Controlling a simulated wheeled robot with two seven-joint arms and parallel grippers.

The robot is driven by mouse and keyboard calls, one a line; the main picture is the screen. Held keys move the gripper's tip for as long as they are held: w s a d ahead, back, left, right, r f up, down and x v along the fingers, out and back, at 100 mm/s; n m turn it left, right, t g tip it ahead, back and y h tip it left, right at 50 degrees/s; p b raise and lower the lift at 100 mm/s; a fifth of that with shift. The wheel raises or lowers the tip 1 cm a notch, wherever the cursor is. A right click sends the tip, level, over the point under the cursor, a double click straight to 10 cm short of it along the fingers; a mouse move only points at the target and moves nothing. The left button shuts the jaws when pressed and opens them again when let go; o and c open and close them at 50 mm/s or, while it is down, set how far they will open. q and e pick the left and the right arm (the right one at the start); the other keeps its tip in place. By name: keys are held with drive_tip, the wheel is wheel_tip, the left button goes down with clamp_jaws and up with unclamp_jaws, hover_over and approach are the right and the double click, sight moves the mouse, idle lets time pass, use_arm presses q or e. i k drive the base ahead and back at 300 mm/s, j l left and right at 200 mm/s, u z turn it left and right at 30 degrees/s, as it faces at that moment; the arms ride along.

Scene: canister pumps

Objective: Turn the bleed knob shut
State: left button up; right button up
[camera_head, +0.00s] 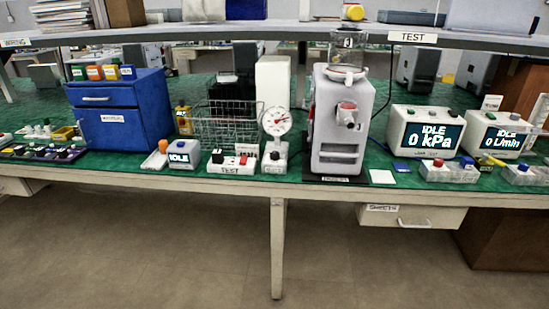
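A grey-white canister pump (341,130) stands upright on the green-topped bench, with a clear jar (347,50) on top. A red knob (346,108) with a dark fitting sits on its front. Left of the pump, a round dial gauge (276,121) stands on a white block with a dark knob (275,155) on its front. I cannot read which knob is the bleed knob, nor whether either is open or shut. Neither of my grippers is in view, and nothing touches the pump or gauge.
A TEST switch box (233,164) and wire basket (226,131) stand left of the gauge. A blue cabinet (121,109) is further left. A shelf (240,36) runs above. The floor in front is clear.

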sight(274, 156)
drive_tip(key=i+j, duration=1.15)
drive_tip(key=i+l+z, duration=0.05)
drive_tip(key=i+l, duration=0.05)
drive_tip(key=i, duration=0.05)
